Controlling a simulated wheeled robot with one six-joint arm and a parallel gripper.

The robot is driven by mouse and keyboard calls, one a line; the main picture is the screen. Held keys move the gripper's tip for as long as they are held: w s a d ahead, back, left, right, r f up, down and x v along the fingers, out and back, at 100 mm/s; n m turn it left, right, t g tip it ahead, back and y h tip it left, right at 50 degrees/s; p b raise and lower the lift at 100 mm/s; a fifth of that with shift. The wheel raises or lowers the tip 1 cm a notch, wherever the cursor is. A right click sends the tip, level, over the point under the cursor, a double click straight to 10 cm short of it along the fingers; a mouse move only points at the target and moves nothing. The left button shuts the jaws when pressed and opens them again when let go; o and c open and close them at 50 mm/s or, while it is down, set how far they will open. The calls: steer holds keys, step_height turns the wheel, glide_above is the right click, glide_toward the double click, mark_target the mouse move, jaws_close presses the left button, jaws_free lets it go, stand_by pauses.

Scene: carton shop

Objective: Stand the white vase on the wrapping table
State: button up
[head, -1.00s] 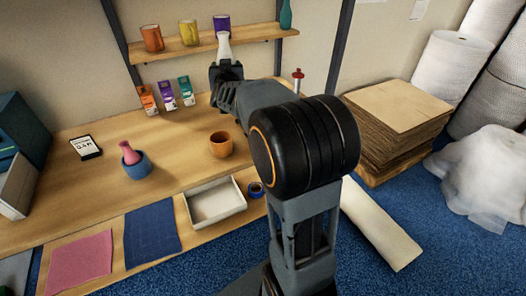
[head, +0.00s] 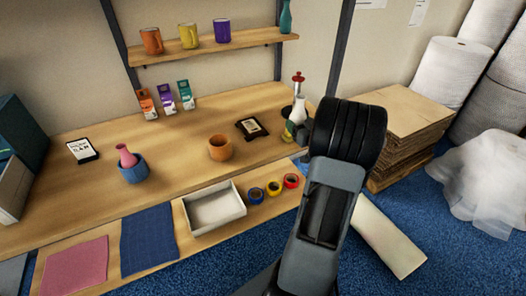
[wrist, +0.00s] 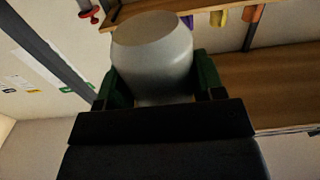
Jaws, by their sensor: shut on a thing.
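The white vase (head: 299,109) is held in my gripper (head: 298,129) at the right end of the wooden table (head: 185,140). In the wrist view the pale vase (wrist: 155,50) fills the space between the two green-padded fingers (wrist: 155,88). My gripper is shut on it. The vase looks roughly upright in the head view. Its lower part is partly hidden by my gripper and arm, and I cannot tell whether it touches the table.
A red-topped thing (head: 298,78) stands close behind the vase. A white tray (head: 239,222) and tape rolls (head: 273,188) lie in front. Bare tabletop lies between.

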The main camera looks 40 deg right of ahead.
steer(key=w+a+f, duration=0.2)
steer(key=w, duration=0.1)
steer(key=w+a+f+p, duration=0.1)
steer(key=w+a+f, duration=0.1)
steer(key=w+f, duration=0.1)
steer(key=w+a+f, duration=0.3)
steer(key=w, duration=0.1)
steer(key=shift+f+p, duration=0.2)
steer(key=shift+p, duration=0.15)
steer(key=shift+w+a+f, duration=0.25)
steer(key=shift+w+f, duration=0.05)
steer(key=shift+f, duration=0.3)
steer(key=shift+w+a+f, duration=0.15)
steer(key=shift+w+f, duration=0.05)
steer(key=shift+f, duration=1.5)
steer(key=shift+f, duration=0.3)
steer(key=o, duration=1)
steer(key=shift+r, duration=0.1)
steer(key=shift+o, duration=0.2)
